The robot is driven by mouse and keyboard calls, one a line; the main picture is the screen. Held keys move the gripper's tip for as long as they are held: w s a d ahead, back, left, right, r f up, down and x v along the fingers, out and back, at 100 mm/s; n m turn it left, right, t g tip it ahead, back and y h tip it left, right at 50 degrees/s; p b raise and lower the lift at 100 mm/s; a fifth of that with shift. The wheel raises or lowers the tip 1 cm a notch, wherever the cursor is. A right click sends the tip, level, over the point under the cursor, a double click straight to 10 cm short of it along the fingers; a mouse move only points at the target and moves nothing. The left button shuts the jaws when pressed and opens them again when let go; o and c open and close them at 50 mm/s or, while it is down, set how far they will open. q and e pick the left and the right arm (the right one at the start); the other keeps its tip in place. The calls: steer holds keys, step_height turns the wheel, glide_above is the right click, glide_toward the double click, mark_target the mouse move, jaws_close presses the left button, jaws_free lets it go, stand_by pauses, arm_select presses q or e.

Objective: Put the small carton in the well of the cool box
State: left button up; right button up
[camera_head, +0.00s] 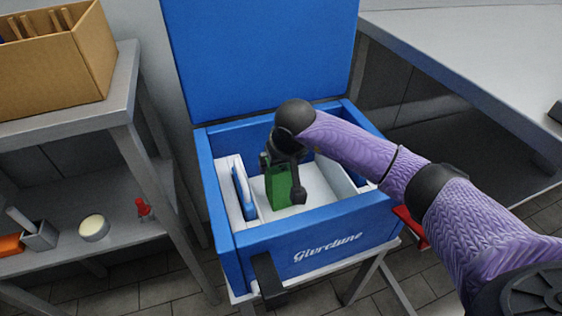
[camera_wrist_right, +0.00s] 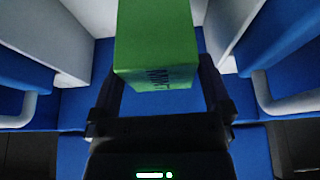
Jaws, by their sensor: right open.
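The green small carton (camera_head: 279,187) is inside the white-lined well (camera_head: 318,192) of the blue cool box (camera_head: 345,222). It looks upright and seems to rest on the well floor, though its base is partly hard to see. My right gripper (camera_head: 283,176) reaches down into the box at the carton. In the right wrist view the carton (camera_wrist_right: 155,45) shows between the fingers of the open gripper (camera_wrist_right: 162,84), with a small gap on each side. My left gripper is not in view.
The blue lid (camera_head: 262,60) stands open at the back. A blue-and-white slab (camera_head: 243,192) stands in the narrow left compartment. A shelf unit on the left holds a wooden box (camera_head: 62,70) and a pale bowl (camera_head: 94,228). A grey table (camera_head: 490,60) stands at the right.

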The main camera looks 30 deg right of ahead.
arm_select(q)
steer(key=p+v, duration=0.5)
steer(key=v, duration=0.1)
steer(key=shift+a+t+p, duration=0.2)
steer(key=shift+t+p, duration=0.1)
steer(key=shift+p, duration=0.1)
arm_select(e)
steer(key=d+v, duration=0.1)
steer(key=v, duration=1)
steer(key=shift+a, duration=0.5)
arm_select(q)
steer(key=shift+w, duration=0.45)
arm_select(e)
steer(key=shift+s+r, duration=0.15)
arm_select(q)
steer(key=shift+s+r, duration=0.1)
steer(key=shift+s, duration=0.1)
arm_select(e)
steer(key=shift+c, duration=0.3)
